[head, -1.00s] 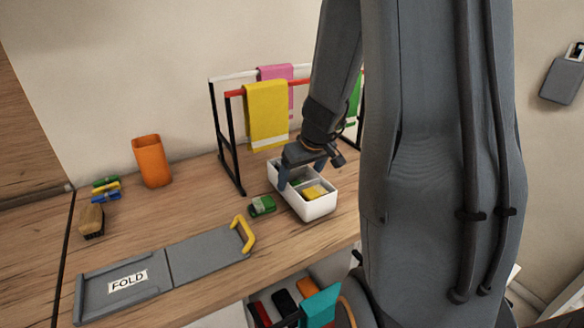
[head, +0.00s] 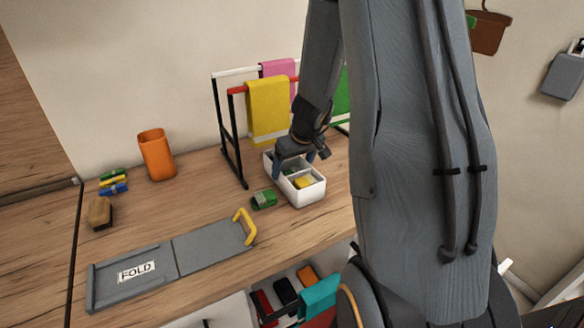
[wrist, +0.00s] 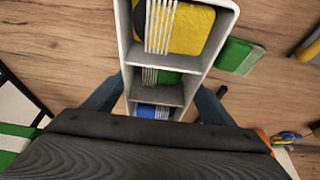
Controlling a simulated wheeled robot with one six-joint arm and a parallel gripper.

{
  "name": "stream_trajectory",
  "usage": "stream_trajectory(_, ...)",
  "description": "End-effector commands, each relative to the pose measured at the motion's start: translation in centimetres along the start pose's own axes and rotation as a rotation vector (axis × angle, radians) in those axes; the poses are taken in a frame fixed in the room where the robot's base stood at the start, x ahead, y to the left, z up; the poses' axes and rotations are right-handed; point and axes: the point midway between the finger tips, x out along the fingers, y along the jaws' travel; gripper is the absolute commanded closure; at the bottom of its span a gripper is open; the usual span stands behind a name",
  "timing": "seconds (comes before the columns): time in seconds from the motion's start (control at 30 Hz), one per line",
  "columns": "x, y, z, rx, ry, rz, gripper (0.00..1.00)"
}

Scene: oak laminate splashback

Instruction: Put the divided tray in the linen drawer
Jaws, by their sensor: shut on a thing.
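The divided tray (head: 309,195) is a white box on the wooden counter, near the drying rack. In the wrist view the tray (wrist: 222,24) has compartments holding yellow, green and blue striped pieces. My gripper (head: 292,163) reaches down from behind it, and in the wrist view the gripper (wrist: 157,96) has one finger on each side of the tray's narrow width, shut on it. I cannot tell whether the tray is clear of the counter. A pulled-out drawer (head: 259,318) below the counter holds red, black, orange and teal pieces; my arm hides part of it.
A small green folded cloth (head: 263,199) lies just left of the tray. A grey folding board (head: 215,250) with a yellow handle lies in front-left. A rack with hung towels (head: 267,110) stands close behind. An orange cup (head: 157,155) stands at back left.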

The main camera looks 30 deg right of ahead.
Motion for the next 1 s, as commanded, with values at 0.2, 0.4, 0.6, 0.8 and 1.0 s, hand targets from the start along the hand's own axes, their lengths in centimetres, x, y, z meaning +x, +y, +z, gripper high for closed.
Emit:
stream_trajectory(0.2, 0.2, 0.0, 0.0, 0.0, 0.001, 0.0, 0.46)
stream_trajectory(0.4, 0.3, 0.0, 0.1, 0.001, 0.0, 0.0, 0.07)
stream_trajectory(0.6, 0.2, 0.0, 0.1, 0.0, 0.0, 0.0, 0.04)
stream_trajectory(0.8, 0.1, 0.0, 0.1, 0.0, 0.0, 0.0, 0.04)
stream_trajectory(1.0, -2.5, 0.0, -0.1, -0.001, 0.002, 0.0, 0.04)
